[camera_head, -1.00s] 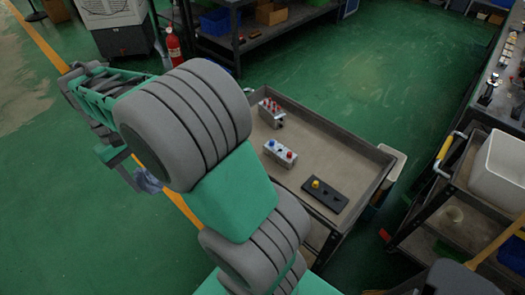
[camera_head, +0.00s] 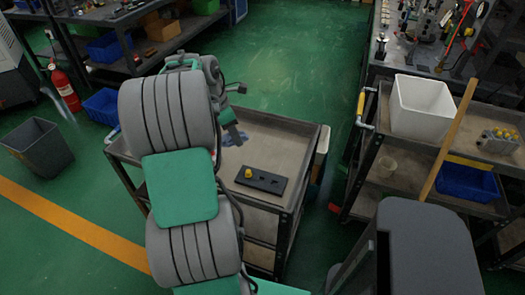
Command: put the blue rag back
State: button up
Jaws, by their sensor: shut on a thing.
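My gripper (camera_head: 230,124) points down over the grey cart's tray (camera_head: 285,140), to the right of my arm's large grey joint. It is shut on the blue rag (camera_head: 235,138), a small crumpled blue-grey cloth. The rag appears over the tray, behind the black plate (camera_head: 262,181) with a yellow knob (camera_head: 248,173). I cannot tell whether the rag touches the tray. My arm hides the left part of the tray and most of whatever stands there.
At right, a shelf cart holds a white bin (camera_head: 424,106), a blue crate (camera_head: 468,183), a valve block (camera_head: 500,140) and a leaning wooden handle (camera_head: 447,140). A grey waste bin (camera_head: 38,148) and fire extinguisher (camera_head: 64,87) stand left. Green floor lies clear behind the tray.

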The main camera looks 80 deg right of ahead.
jog(key=s+d+f, duration=0.4)
jog(key=s+d, duration=0.1)
jog(key=d, duration=0.3)
send_over(267, 145)
jog(key=f, duration=0.6)
jog(key=shift+w+a+f+p, duration=0.15)
jog(key=shift+w+p, duration=0.2)
jog(key=shift+p, duration=0.05)
jog(key=shift+f, duration=1.45)
jog(key=shift+f, duration=0.15)
jog(key=o, duration=1.3)
